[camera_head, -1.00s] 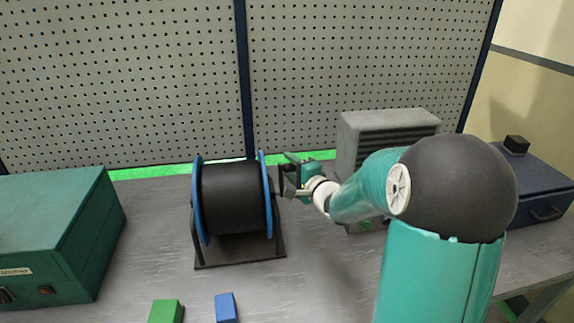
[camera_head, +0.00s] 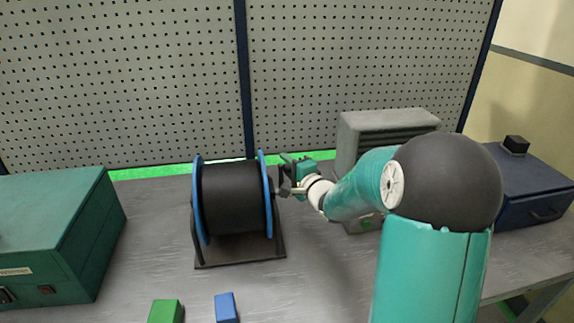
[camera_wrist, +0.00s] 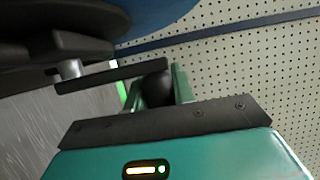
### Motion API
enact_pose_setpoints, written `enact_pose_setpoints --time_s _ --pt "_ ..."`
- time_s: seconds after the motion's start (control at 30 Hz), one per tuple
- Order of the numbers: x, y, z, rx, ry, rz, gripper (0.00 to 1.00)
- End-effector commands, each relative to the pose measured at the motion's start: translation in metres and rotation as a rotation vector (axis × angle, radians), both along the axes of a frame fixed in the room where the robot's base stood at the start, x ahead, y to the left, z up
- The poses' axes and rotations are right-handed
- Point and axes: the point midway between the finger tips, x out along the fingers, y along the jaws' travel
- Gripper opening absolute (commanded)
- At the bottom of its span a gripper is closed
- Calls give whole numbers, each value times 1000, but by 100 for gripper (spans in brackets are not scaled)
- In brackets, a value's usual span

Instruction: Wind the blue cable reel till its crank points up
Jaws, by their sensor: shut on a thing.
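The cable reel (camera_head: 232,197), a black drum between blue flanges, stands in a dark frame on the bench. Its crank is on the right side, small and partly hidden by my gripper (camera_head: 286,172) in the head view. In the wrist view, the dark flat crank arm (camera_wrist: 110,75) runs from a pale hub pin at left to a round black knob (camera_wrist: 154,90) at right. My gripper (camera_wrist: 157,82) is shut on this knob, a finger on each side. A blue flange (camera_wrist: 165,15) shows above it. The crank's exact angle is hard to tell.
A green case (camera_head: 55,225) stands left of the reel and a grey vented box (camera_head: 375,130) behind my arm. Green (camera_head: 165,311) and blue (camera_head: 226,307) blocks lie in front. A navy box (camera_head: 535,190) is at far right. A pegboard closes the back.

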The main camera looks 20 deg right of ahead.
Motion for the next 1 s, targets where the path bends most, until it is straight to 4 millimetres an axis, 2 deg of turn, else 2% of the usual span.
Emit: enact_pose_setpoints --time_s 0.23,0.57,0.6,0.7,1.0 --pt "-9 2 2 -22 -125 0 0" --pt "-11 2 3 -28 -144 -1 0" --pt "-11 2 3 -28 -144 -1 27" --pt "-11 2 3 -28 -144 -1 46" --pt "-12 2 3 -29 -144 -1 47"
